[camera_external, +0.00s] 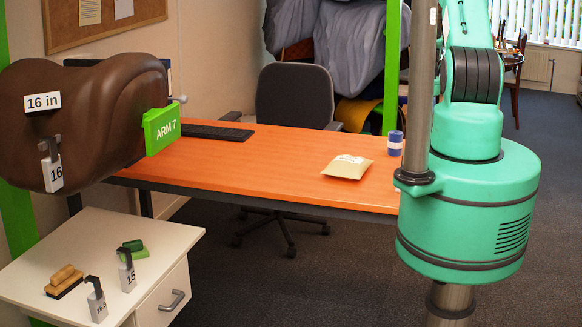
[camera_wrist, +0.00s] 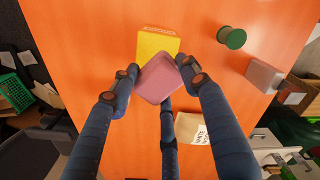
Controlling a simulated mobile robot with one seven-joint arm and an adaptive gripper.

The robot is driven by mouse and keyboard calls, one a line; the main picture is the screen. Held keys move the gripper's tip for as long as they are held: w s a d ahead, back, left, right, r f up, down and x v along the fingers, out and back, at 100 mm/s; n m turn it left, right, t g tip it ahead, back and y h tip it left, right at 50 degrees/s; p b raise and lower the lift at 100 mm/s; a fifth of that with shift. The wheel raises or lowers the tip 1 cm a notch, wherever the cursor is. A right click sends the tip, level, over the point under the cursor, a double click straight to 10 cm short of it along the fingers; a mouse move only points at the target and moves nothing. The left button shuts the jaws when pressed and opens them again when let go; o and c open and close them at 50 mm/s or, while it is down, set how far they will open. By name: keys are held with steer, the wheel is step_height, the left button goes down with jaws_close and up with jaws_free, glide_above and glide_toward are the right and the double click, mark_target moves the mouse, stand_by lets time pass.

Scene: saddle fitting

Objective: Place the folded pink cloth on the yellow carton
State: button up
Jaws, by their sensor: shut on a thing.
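In the wrist view, my gripper (camera_wrist: 160,78) has its dark blue fingers closed around the folded pink cloth (camera_wrist: 158,78), a flat square with rounded corners. The yellow carton (camera_wrist: 158,43) lies on the orange table beyond the cloth. The cloth overlaps the carton's near edge in the picture and hides part of it. I cannot tell whether the cloth touches the carton or is above it. My gripper, the cloth and the carton do not show in the external view.
The orange table (camera_external: 270,165) also holds a padded envelope (camera_external: 347,167), a blue container (camera_external: 395,143) and a keyboard (camera_external: 217,131). A brown saddle (camera_external: 85,110) stands left.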

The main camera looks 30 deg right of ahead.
steer(key=shift+w+d, duration=0.15)
steer(key=shift+w, duration=0.15)
steer(key=shift+f, duration=0.1)
steer(key=shift+f, duration=1.7)
steer(key=shift+f, duration=0.1)
steer(key=o, duration=1.1)
step_height(320, 180, up, 12)
steer(key=shift+r, duration=0.15)
